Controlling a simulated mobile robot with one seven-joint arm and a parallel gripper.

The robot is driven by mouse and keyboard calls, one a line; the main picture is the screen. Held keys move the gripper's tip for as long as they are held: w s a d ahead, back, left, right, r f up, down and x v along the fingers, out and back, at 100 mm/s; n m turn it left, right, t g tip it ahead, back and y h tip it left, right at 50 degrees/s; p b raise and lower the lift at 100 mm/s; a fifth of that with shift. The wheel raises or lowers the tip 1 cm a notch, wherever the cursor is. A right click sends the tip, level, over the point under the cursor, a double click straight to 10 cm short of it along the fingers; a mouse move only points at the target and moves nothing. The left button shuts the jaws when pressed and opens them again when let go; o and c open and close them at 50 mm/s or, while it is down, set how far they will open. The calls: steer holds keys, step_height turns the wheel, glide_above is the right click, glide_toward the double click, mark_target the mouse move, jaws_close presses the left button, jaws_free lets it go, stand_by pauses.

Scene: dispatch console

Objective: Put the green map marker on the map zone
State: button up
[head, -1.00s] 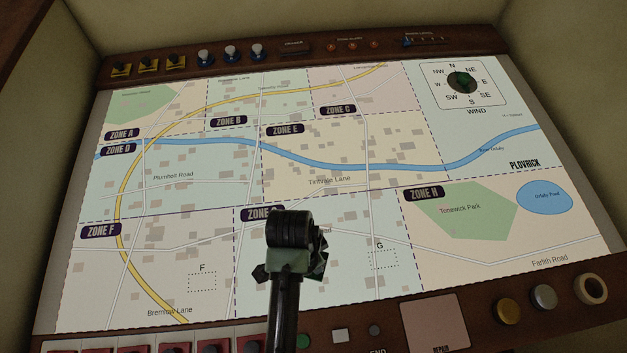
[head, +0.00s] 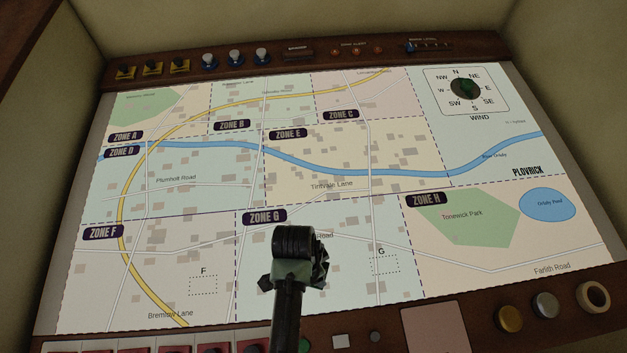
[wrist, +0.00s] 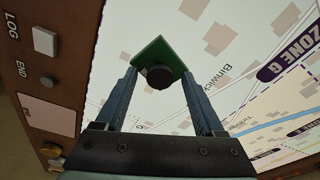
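The green map marker (wrist: 162,53), a flat green plate with a round black knob, shows between the fingertips of my gripper (wrist: 159,74) in the wrist view. Both fingertips meet its opposite sides, so my gripper looks shut on it. The marker's contact with the map cannot be judged. In the head view my gripper (head: 300,262) is over zone G of the map (head: 350,300), left of the small dotted box marked G (head: 384,265). There the arm hides the marker.
A dotted box marked F (head: 203,286) lies in zone F to the left. Buttons and a pink panel (head: 436,330) line the near edge. Knobs and switches (head: 235,57) line the far edge, and a wind dial (head: 465,90) is at the upper right.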

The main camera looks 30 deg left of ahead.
steer(key=shift+r, duration=0.1)
step_height(320, 180, up, 12)
steer(key=s+a, duration=0.1)
steer(key=shift+s, duration=0.25)
steer(key=w+r+n+t+y, duration=0.15)
steer(key=w+r+t, duration=0.35)
steer(key=w+r, duration=0.65)
steer(key=w+d+r+n+t+y, duration=0.15)
steer(key=w+r+t, duration=0.25)
steer(key=r, duration=0.6)
steer(key=w+d+r+t, duration=0.2)
steer(key=w+r+t, duration=0.25)
steer(key=r, duration=0.65)
steer(key=s+d+r+n+t, duration=0.1)
steer(key=s+r+t, duration=0.3)
steer(key=r, duration=0.6)
steer(key=s+d+r+n+t+h, duration=0.1)
steer(key=s+d+r+t, duration=0.3)
steer(key=r, duration=0.7)
steer(key=s+d+r+n+t+h, duration=0.1)
steer(key=s+d+r+t, duration=0.2)
steer(key=r, duration=0.7)
steer(key=shift+s+d+r+n+t, duration=0.2)
steer(key=shift+s+r+n+t, duration=0.15)
steer(key=shift+s+t, duration=0.35)
